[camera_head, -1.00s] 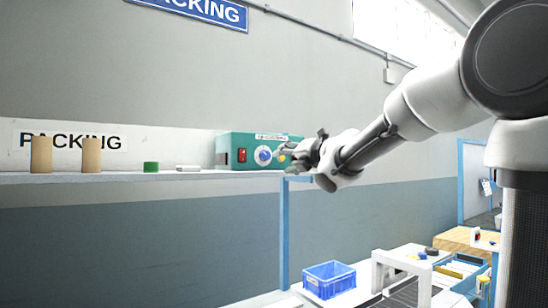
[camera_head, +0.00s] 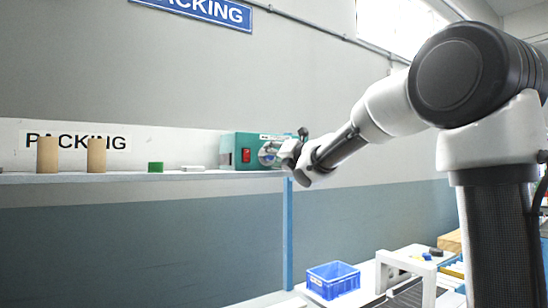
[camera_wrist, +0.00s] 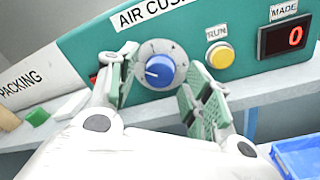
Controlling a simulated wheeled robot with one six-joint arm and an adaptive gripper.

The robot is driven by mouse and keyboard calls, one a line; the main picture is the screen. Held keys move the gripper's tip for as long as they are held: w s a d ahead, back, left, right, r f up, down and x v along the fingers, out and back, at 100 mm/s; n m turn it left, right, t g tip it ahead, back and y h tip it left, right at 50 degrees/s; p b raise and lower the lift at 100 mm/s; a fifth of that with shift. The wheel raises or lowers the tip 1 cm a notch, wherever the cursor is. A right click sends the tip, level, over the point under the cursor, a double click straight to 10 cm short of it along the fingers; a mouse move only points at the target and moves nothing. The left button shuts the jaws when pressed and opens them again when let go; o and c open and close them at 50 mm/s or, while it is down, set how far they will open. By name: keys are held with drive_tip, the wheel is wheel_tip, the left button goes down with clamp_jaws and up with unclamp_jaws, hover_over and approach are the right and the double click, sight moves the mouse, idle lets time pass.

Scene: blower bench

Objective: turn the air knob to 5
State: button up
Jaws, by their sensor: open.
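The air knob (camera_wrist: 160,71) is a round blue knob on a white dial, on the teal front of the air cushion machine (camera_head: 232,148). In the head view my gripper (camera_head: 284,152) is in front of the machine and covers part of the dial.
Right of the knob are a yellow RUN button (camera_wrist: 220,55) and a MADE display (camera_wrist: 287,36) reading 0. A red switch (camera_head: 246,155) is on the machine's left. The shelf (camera_head: 120,177) holds two tan cylinders and a green block (camera_head: 155,167). A blue crate (camera_head: 333,280) stands below.

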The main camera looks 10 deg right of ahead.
drive_tip(key=c, duration=1.1)
drive_tip(key=shift+o, duration=0.2)
